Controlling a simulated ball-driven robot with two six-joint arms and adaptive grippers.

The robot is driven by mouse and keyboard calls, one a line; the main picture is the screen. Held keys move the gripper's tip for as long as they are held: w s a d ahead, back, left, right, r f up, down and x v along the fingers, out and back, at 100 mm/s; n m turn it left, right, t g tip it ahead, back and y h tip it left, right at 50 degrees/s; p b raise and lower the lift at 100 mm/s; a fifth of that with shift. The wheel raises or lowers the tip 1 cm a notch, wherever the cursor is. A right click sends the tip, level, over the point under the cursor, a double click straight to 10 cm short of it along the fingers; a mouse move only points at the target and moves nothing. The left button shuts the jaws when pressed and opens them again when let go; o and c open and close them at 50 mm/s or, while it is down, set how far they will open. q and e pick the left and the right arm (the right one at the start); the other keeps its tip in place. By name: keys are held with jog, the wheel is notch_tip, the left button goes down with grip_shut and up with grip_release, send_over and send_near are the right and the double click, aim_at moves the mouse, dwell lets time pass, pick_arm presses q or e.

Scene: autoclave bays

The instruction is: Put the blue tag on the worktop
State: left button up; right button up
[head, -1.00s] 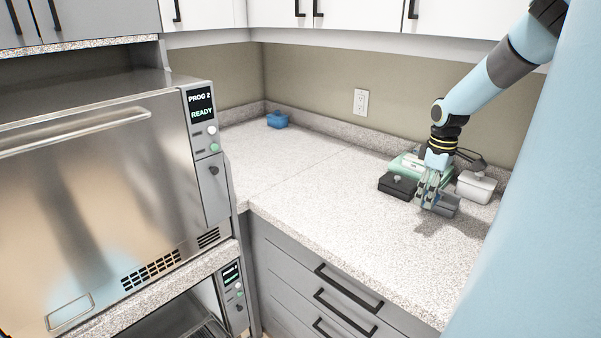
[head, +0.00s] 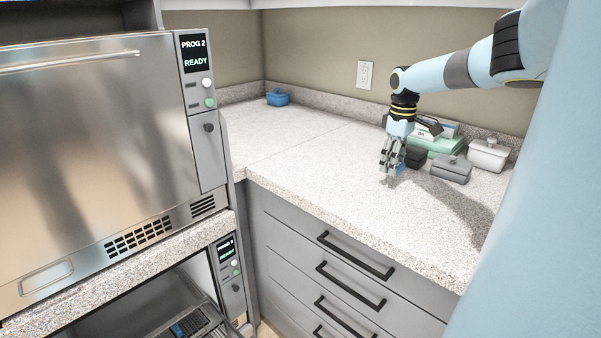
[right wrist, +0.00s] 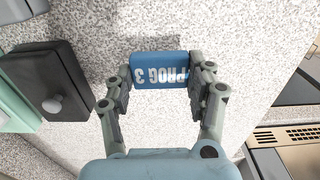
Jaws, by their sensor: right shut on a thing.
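The blue tag (right wrist: 160,69), marked PROG 3 in white, shows in the right wrist view between the fingertips of my right gripper (right wrist: 160,80). The gripper is shut on the tag's two ends, and the speckled worktop (right wrist: 270,35) lies beneath. In the head view my right gripper (head: 391,170) points down over the worktop (head: 310,185), just left of the black box. I cannot make out the tag there, nor tell whether it touches the surface. My left gripper is not in view.
A black lidded box (head: 414,157), green case (head: 440,145), grey box (head: 452,169) and white box (head: 488,154) stand right of the gripper. A blue box (head: 277,97) sits in the far corner. The worktop's middle is clear. Autoclaves (head: 100,130) stand at left.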

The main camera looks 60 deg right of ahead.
aim_at(391, 183)
notch_tip(391, 183, down, 4)
jog(key=shift+f+b, duration=0.1)
jog(key=shift+b, duration=0.7)
jog(key=o, duration=1)
jog(key=shift+c, duration=0.2)
